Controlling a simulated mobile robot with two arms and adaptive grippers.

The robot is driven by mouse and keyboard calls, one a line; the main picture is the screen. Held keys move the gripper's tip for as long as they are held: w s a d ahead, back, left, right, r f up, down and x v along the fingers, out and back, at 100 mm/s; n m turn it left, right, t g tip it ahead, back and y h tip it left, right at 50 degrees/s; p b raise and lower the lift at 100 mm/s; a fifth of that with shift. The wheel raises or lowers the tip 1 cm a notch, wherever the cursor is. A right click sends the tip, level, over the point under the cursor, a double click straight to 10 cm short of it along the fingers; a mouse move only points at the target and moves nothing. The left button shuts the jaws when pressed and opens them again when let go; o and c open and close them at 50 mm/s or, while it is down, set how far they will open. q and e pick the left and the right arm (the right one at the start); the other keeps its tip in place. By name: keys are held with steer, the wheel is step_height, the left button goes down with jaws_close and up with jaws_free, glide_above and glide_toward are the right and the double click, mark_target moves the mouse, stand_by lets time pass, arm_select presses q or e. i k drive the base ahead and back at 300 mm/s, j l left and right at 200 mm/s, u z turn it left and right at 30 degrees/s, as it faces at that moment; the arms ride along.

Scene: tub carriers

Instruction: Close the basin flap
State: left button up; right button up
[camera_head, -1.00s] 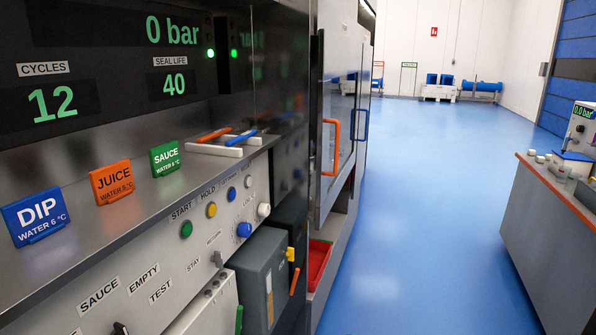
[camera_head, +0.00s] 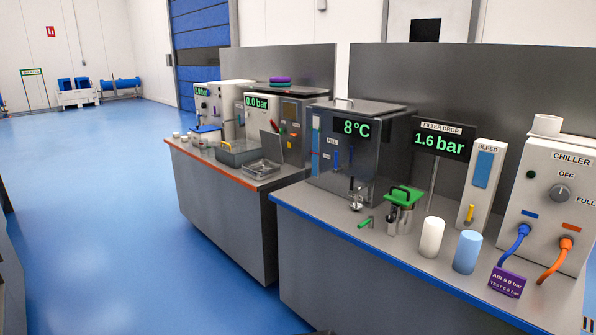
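On the orange-edged bench, a grey open basin (camera_head: 238,157) sits towards the front, left of a shallow metal tray (camera_head: 262,169). A thin grey panel (camera_head: 271,145) stands tilted up behind the tray; it may be the flap, but I cannot tell whether it is joined to the basin. Neither of my grippers is in view.
The orange-edged bench (camera_head: 222,215) also carries two 0.0 bar units. The nearer blue-edged bench (camera_head: 375,285) holds an 8 °C unit (camera_head: 362,155), a green-lidded canister (camera_head: 402,212), white and blue cylinders and a chiller (camera_head: 545,200). Blue floor (camera_head: 100,200) on the left is clear.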

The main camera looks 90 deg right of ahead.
mark_target(271, 142)
steer(key=l+z, duration=0.1)
steer(key=z, duration=2.45)
steer(key=i+j, duration=0.15)
steer(key=i, duration=0.45)
steer(key=i+j, duration=0.15)
steer(key=i, duration=0.45)
steer(key=i+j, duration=0.15)
steer(key=i, duration=0.45)
steer(key=j+u, duration=0.05)
